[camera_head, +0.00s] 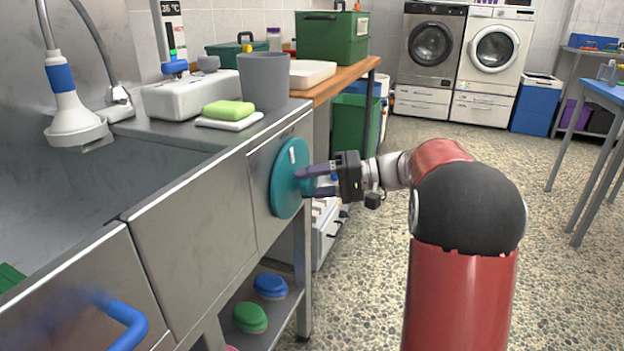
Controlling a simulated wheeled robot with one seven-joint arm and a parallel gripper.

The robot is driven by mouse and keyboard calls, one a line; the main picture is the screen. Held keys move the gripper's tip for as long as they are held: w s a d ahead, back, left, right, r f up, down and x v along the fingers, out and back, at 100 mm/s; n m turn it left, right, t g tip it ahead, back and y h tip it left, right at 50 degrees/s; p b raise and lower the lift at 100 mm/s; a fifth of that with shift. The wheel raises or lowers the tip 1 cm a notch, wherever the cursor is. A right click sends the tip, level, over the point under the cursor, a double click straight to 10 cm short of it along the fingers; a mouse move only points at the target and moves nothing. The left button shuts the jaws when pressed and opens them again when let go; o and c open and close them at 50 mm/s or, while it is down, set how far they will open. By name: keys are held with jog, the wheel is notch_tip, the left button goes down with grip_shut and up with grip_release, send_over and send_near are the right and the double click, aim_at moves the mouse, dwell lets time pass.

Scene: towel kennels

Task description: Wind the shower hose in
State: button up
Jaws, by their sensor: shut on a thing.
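A teal round dial (285,192) with a white mark near its top is mounted on the front panel of the steel sink unit. My gripper (308,182) reaches it from the right, its fingers shut on the dial's middle; the part between the fingers is mostly hidden. The white shower head (75,122) with a blue collar hangs over the sink at the left. The grey shower hose (97,38) shows at the upper left, running down to a fitting at the back of the sink; its upper part is out of view.
A grey cup (264,82), a green sponge (228,109) and a white box (190,97) stand on the counter above the dial. A blue handle (128,322) sticks out at the lower left. Brushes (250,316) lie on the shelf below.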

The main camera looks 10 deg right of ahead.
jog(key=shift+d+m+y+p, duration=0.1)
jog(key=shift+m+y+p, duration=0.3)
jog(key=shift+m, duration=0.5)
jog(key=o, duration=1.4)
jog(key=shift+c, duration=0.2)
jog(key=v, duration=0.7)
jog(key=shift+d, duration=0.4)
jog(key=s+a+g+h, duration=0.2)
jog(key=s+a+h, duration=0.2)
jog(key=s+a, duration=0.4)
jog(key=s+f+t+h, duration=0.1)
jog(key=s+f+h, duration=0.1)
jog(key=s+h, duration=0.2)
jog(key=s+f+t+h, duration=0.1)
jog(key=s+f+h, duration=0.2)
jog(key=s, duration=0.5)
jog(key=s+f+n+t+h, duration=0.1)
jog(key=s+f+h, duration=0.1)
jog(key=s+h, duration=0.3)
jog(key=shift+s+d+f+p, duration=0.3)
jog(key=shift+s+f+p, duration=0.1)
jog(key=shift+s, duration=0.7)
